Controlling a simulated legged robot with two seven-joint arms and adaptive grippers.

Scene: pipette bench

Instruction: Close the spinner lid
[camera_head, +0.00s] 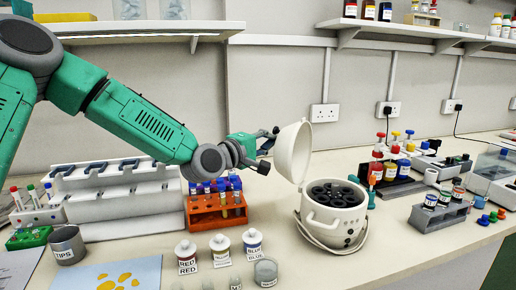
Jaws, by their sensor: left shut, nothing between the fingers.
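The spinner (331,223) is a round white pot with a dark rotor inside, standing on the bench right of centre. Its white lid (293,152) stands open, upright and tilted at the pot's left rim. My left gripper (268,150) is shut and empty, just left of the lid, close to its outer side. I cannot tell whether its fingertips touch the lid. My right gripper is not in view.
An orange tube rack (216,211) stands left of the spinner, below my left arm. A grey vial rack (438,216) and more bottles stand to the right.

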